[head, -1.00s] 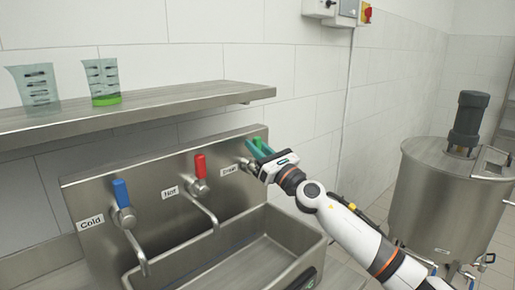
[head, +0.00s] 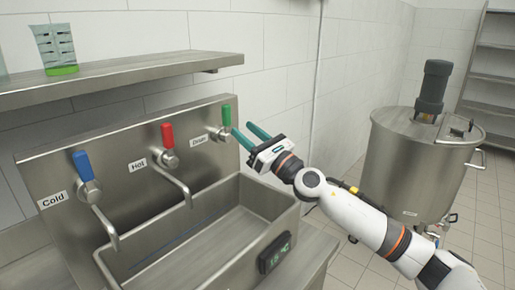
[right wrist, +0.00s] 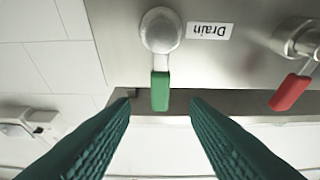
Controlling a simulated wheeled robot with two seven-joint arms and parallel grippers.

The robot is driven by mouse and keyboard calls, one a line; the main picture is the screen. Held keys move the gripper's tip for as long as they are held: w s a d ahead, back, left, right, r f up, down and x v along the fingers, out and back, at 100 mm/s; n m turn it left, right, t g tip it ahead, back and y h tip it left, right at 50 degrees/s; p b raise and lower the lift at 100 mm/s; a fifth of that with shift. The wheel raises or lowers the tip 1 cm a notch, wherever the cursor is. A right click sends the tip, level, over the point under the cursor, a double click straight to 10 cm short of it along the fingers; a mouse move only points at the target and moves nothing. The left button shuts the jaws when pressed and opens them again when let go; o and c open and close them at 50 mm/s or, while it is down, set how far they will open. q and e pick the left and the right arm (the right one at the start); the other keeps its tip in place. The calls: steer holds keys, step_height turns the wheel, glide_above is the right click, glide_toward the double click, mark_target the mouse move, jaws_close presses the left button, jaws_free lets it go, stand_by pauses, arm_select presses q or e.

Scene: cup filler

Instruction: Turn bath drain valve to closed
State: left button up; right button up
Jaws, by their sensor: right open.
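The drain valve has a green handle (head: 226,115) that points up from its round metal hub, at the right end of the sink's back panel, beside a "Drain" label (head: 199,141). In the right wrist view, which is upside down, the green handle (right wrist: 160,92) lies between and beyond my two green fingers. My right gripper (head: 247,136) is open and empty, a little to the right of the handle and apart from it. My left gripper is not in view.
The hot valve with a red handle (head: 167,135) and the cold valve with a blue handle (head: 83,166) stand to the left. A shelf (head: 120,75) with a beaker (head: 55,50) hangs above.

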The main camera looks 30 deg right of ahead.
steer(key=shift+b+v, duration=0.65)
steer(key=shift+v, duration=1.4)
